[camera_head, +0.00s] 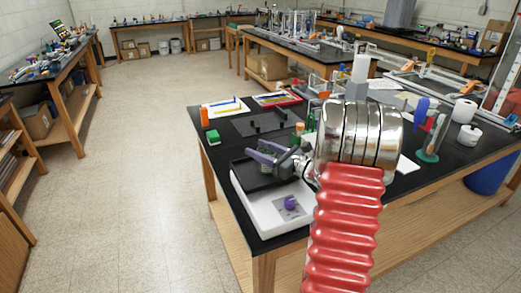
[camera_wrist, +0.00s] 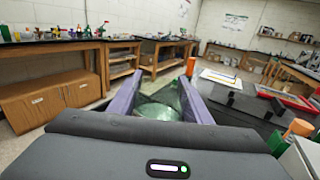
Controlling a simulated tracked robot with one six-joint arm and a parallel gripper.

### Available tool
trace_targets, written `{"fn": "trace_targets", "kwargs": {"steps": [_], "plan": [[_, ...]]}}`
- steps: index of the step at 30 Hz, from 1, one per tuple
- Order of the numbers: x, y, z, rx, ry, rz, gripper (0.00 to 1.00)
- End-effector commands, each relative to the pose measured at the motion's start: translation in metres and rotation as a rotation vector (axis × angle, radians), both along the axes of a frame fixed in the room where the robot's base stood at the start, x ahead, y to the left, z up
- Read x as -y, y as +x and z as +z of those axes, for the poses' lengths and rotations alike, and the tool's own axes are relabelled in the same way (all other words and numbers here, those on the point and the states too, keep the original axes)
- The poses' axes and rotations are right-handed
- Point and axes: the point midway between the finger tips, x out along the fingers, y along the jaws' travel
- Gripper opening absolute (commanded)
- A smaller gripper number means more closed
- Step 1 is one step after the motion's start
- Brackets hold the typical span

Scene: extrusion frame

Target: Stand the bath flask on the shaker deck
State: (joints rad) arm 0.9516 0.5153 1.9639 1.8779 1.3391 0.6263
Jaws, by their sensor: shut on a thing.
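The shaker is a white box (camera_head: 262,212) with a purple knob, at the near left of the black bench. Its black deck (camera_head: 246,177) is on top. My gripper (camera_head: 262,151) is over the deck, with its purple fingers shut on the bath flask. In the wrist view, the flask (camera_wrist: 160,110) shows as greenish clear glass between the two purple fingers (camera_wrist: 158,95). In the head view the flask is small and mostly hidden by the fingers and wrist. I cannot tell whether its base touches the deck.
A green block (camera_head: 298,128) and an orange-capped bottle (camera_head: 299,129) stand behind the shaker. A dark mat (camera_head: 262,123), an orange cylinder (camera_head: 204,117) and a red-rimmed tray (camera_head: 277,99) lie farther back. A glass cylinder (camera_head: 430,145) stands at right. The floor to the left is clear.

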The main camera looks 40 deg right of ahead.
Motion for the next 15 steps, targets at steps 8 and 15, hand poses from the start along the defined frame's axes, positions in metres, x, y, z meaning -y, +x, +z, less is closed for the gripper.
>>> {"fn": "trace_targets", "kwargs": {"steps": [8,15], "plan": [[0.0002,-0.0001,-0.0016,0.000,0.000,0.000,0.53],[0.0003,-0.0001,-0.0015,0.000,0.000,0.000,0.63]]}}
